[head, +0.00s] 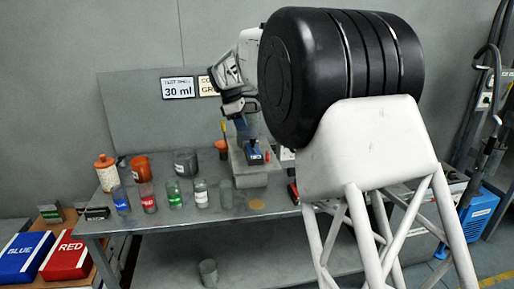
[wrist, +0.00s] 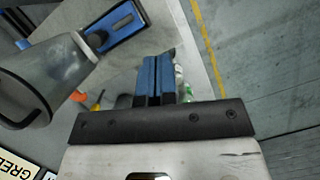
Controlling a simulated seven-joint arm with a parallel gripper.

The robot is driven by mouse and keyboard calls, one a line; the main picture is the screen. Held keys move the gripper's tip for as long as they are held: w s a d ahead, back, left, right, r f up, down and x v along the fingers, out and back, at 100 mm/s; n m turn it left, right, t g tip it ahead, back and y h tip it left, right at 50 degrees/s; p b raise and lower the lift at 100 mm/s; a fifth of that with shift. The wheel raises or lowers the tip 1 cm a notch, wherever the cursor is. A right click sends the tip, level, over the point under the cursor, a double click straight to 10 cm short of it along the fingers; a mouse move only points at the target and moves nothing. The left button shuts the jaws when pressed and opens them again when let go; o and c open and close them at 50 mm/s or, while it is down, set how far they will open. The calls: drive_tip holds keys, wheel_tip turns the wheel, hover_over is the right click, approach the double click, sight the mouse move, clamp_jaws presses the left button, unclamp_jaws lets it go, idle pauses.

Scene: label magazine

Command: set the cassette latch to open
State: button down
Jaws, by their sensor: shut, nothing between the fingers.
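A blue labelled part (head: 255,152) sits on the front of the grey stand (head: 250,178) in the head view. My gripper (wrist: 153,62) has its two blue fingers together with nothing between them. The fingers are to the right of the slotted fitting in the wrist view, apart from it. In the head view my gripper (head: 241,124) is small, just above the grey stand and near the blue part.
Several coloured jars, such as the green one (head: 174,192), stand left of the stand on the grey table (head: 215,213).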

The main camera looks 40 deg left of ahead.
sight(267, 157)
drive_tip(key=shift+f, duration=0.1)
drive_tip(key=x, duration=1)
drive_tip(key=shift+d, duration=0.1)
drive_tip(key=shift+w+d, duration=0.35)
drive_tip(key=shift+d, duration=0.3)
drive_tip(key=shift+w+d+f, duration=0.15)
drive_tip(key=shift+w+d, duration=0.1)
drive_tip(key=shift+d, duration=0.3)
drive_tip(key=shift+w+d+f, duration=0.1)
drive_tip(key=shift+w+d, duration=0.15)
drive_tip(key=shift+d, duration=0.25)
drive_tip(key=shift+w+d+n, duration=0.15)
drive_tip(key=shift+d+n, duration=0.45)
drive_tip(key=shift+n, duration=0.2)
drive_tip(key=shift+w+d, duration=0.15)
drive_tip(key=shift+d, duration=0.3)
